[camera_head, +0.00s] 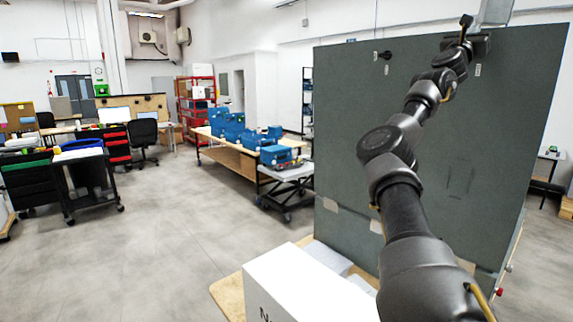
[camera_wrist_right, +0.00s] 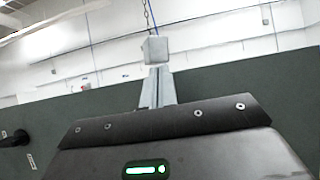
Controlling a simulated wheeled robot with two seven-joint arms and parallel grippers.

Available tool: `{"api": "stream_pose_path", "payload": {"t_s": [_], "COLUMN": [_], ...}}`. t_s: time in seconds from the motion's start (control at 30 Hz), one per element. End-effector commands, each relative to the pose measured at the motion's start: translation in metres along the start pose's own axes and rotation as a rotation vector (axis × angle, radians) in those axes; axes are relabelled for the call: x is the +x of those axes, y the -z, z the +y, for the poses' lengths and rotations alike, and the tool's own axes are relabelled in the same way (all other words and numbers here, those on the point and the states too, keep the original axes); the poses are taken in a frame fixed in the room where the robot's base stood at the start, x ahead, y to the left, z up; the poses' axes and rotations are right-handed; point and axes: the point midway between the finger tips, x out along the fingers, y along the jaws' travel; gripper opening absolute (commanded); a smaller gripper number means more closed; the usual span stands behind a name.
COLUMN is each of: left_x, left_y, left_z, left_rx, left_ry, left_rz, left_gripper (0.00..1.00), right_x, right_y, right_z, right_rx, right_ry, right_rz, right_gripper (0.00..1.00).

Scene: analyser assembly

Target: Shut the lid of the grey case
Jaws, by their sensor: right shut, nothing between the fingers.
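The lid of the grey case is a large grey-green panel (camera_head: 340,110) standing upright on the right of the head view. It also spans the wrist view (camera_wrist_right: 290,95). Light metal plates show along its lower part, and the case body below is largely hidden. My right arm stretches across the front of the lid to its top edge. My right gripper (camera_head: 497,9) is at the upper right, its tips near the top of the picture. In the wrist view the gripper (camera_wrist_right: 155,52) is shut and empty, reaching above the lid's edge; contact cannot be told. My left gripper is out of view.
A white box (camera_head: 300,285) stands on a wooden tabletop (camera_head: 228,293) in front of the lid. A bench (camera_head: 235,151) with blue machines and a cart (camera_head: 287,172) stand behind to the left. The grey floor (camera_head: 150,240) at left is clear.

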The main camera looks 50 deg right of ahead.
Motion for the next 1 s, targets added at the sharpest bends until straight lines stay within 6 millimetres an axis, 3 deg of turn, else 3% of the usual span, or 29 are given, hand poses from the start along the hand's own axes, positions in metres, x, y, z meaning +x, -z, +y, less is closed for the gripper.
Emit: {"api": "stream_pose_path", "payload": {"t_s": [0.47,0.67,1.0], "left_x": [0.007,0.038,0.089], "left_y": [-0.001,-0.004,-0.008], "left_z": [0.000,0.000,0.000], "left_rx": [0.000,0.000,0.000], "left_ry": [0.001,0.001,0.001], "left_rz": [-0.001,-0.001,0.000], "left_gripper": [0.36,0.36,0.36], "right_x": [-0.007,-0.035,-0.098], "right_y": [-0.002,-0.013,-0.054], "right_z": [0.004,0.005,0.004], "right_rx": [0.003,0.007,0.008], "right_ry": [-0.002,-0.004,-0.006], "right_rz": [-0.003,-0.005,-0.003], "right_gripper": [0.00,0.00,0.00]}}
